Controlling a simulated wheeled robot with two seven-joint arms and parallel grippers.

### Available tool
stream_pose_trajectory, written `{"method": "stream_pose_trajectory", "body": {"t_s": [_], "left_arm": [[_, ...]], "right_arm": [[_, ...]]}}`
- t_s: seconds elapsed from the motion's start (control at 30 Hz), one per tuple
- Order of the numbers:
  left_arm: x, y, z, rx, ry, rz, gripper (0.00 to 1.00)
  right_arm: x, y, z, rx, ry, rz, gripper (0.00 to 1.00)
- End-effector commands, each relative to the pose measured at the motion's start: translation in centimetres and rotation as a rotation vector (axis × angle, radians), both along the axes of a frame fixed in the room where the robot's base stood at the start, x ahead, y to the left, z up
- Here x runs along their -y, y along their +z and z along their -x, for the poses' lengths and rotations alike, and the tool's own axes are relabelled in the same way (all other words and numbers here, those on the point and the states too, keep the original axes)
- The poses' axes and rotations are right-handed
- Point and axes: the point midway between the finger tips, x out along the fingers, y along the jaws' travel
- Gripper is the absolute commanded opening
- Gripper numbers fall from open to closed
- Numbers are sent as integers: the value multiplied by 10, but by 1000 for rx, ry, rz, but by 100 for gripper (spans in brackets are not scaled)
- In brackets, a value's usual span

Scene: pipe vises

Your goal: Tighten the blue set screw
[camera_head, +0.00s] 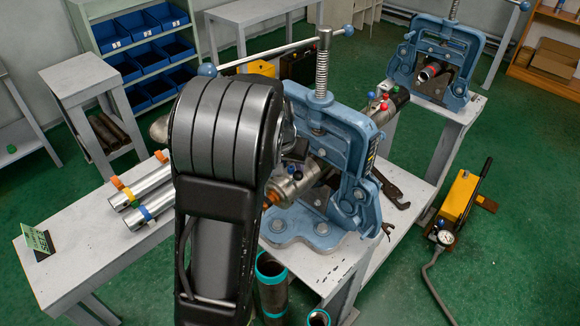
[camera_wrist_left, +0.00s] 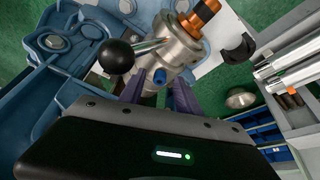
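A grey metal fitting with an orange end (camera_head: 291,186) sits in the near blue pipe vise (camera_head: 340,120). A small blue knob, apparently the blue set screw (camera_head: 291,169), stands on top of the fitting. In the left wrist view the fitting (camera_wrist_left: 178,48) is just beyond my left gripper (camera_wrist_left: 160,82), and a blue cap (camera_wrist_left: 161,75) shows between the finger tips. The purple fingers stand apart, one on each side of the cap; contact cannot be made out. In the head view my left arm hides most of this gripper. My right gripper is not in view.
The vise handle (camera_head: 275,54) crosses above the work. A black ball lever (camera_wrist_left: 117,57) stands close to my left fingers. Silver pipes (camera_head: 144,192) lie on the left bench, a wrench (camera_head: 391,189) on the vise bench. A second vise (camera_head: 437,55) stands behind.

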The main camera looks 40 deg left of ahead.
Motion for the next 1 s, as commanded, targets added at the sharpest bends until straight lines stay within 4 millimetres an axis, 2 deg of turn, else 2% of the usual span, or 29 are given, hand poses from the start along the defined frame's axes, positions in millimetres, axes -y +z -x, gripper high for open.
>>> {"method": "stream_pose_trajectory", "body": {"t_s": [0.27, 0.73, 1.0], "left_arm": [[0, 0, 0, 0, 0, 0, 38], [0, 0, 0, 0, 0, 0, 0], [0, 0, 0, 0, 0, 0, 0]], "right_arm": [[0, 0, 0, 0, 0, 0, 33], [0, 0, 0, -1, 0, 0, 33], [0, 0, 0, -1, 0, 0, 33]]}}
